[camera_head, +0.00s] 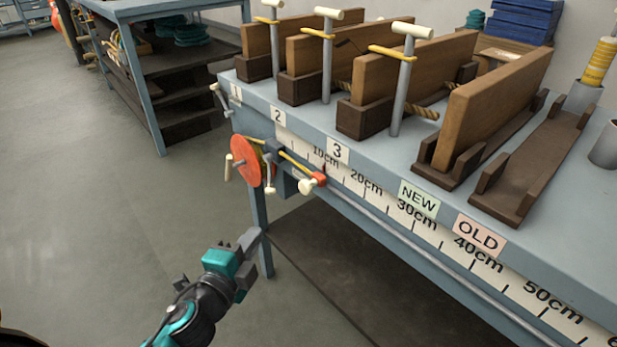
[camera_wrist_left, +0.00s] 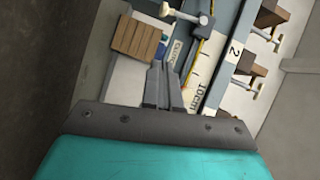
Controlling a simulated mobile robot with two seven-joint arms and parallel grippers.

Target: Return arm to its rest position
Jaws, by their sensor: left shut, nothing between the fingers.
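My left gripper (camera_head: 249,239) is in the lower left of the head view, teal and grey, in front of and below the workbench edge. Its fingers are shut with nothing between them. In the left wrist view the closed grey fingers (camera_wrist_left: 164,88) point toward the bench side. The gripper appears apart from the bench. My right gripper is not in view.
The workbench (camera_head: 400,150) carries several wooden boards in dark holders, with number, NEW (camera_head: 419,198) and OLD (camera_head: 479,235) labels. An orange reel (camera_head: 246,162) and a red-tipped clamp (camera_head: 318,179) stick out from its front edge. Open floor (camera_head: 90,210) lies at left.

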